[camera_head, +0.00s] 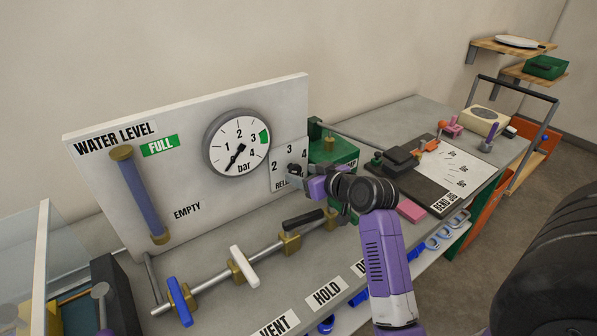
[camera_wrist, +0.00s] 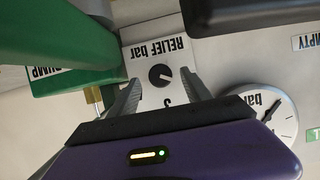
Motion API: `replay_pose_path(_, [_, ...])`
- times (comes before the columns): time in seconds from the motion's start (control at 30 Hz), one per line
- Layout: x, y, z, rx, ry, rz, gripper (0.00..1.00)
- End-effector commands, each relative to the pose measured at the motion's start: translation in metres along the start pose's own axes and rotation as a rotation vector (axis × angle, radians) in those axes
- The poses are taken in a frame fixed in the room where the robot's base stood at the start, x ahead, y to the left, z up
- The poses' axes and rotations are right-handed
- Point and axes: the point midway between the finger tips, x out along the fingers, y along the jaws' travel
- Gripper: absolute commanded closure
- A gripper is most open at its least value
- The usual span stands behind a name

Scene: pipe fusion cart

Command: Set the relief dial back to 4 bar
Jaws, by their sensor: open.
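The relief dial is a small round black knob (camera_wrist: 160,75) on a white plate. In the wrist view the plate is upside down, with "RELIEF bar" above the knob and "3" below. A small light mark on the knob seems to point right, the side where 2 lies. In the head view the relief plate (camera_head: 280,177) shows 2, 3 and 4, but my gripper (camera_head: 297,177) largely covers the knob. My gripper is open, its fingers (camera_wrist: 161,88) on either side of the knob with gaps; I cannot tell their depth.
The pressure gauge (camera_head: 237,144) stands left of the dial, its needle pointing lower left below 1. A green pump box (camera_head: 335,152) is close on the right. A pipe with valve handles (camera_head: 245,266) runs below. A dark board (camera_head: 455,175) lies further right.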

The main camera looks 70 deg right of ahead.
Motion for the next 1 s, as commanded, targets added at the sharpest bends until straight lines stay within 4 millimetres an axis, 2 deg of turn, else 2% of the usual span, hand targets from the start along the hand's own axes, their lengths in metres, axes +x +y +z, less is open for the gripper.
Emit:
replay_pose_path(0.2, [0.023,0.0,0.0,0.0,0.0,0.0,0.43])
replay_pose_path(0.53, [0.028,0.0,0.0,-0.001,0.0,0.0,0.43])
replay_pose_path(0.57, [0.028,0.0,0.0,-0.001,0.0,0.0,0.45])
replay_pose_path(0.83, [0.028,0.0,0.0,0.0,0.0,0.0,0.98])
replay_pose_path(1.0, [0.028,0.0,0.0,0.004,0.0,-0.001,1.0])
